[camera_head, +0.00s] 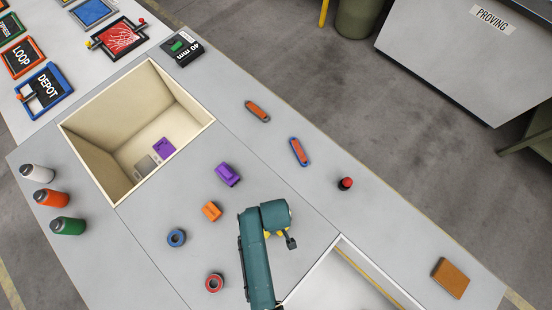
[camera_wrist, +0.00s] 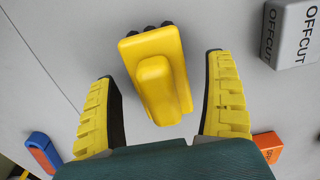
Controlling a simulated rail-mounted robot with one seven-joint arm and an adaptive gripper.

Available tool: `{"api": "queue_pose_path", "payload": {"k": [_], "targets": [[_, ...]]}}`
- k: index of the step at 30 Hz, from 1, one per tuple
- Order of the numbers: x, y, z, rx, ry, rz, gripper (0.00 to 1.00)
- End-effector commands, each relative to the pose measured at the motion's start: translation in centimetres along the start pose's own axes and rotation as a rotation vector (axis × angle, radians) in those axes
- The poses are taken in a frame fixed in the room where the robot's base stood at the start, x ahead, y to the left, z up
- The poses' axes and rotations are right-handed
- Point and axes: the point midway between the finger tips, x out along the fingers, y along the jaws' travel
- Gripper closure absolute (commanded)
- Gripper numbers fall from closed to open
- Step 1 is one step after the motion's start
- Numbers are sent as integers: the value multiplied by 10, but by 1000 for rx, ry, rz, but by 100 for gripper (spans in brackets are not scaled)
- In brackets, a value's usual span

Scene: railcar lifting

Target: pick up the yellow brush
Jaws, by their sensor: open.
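The yellow brush (camera_wrist: 155,75) is in the upper middle of the wrist view: a rounded yellow body with a raised back and several dark tips along its far edge. My gripper (camera_wrist: 160,85) is open, with one yellow finger on each side of the brush and a gap between each finger and it. Nothing is held. In the head view my gripper (camera_head: 280,238) is over the grey bench beside the white-edged opening. The brush cannot be told apart there, being hidden by my arm or mixed with the yellow fingers.
A grey OFFCUT block (camera_wrist: 292,32) lies right of the brush, an orange block (camera_wrist: 268,146) and a blue-orange piece (camera_wrist: 42,152) nearer. On the bench are a purple block (camera_head: 228,174), an orange block (camera_head: 211,211), rings, a red-topped knob (camera_head: 345,184) and a deep bin (camera_head: 100,172).

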Motion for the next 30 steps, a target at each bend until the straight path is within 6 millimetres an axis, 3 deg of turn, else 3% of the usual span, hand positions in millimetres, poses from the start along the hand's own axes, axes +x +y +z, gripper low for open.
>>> {"api": "queue_pose_path", "payload": {"k": [9, 20, 30], "targets": [[8, 0, -1, 0, 1, 1, 18], [8, 0, 0, 0, 1, 1, 86], [1, 0, -1, 0, 3, 2, 89]]}}
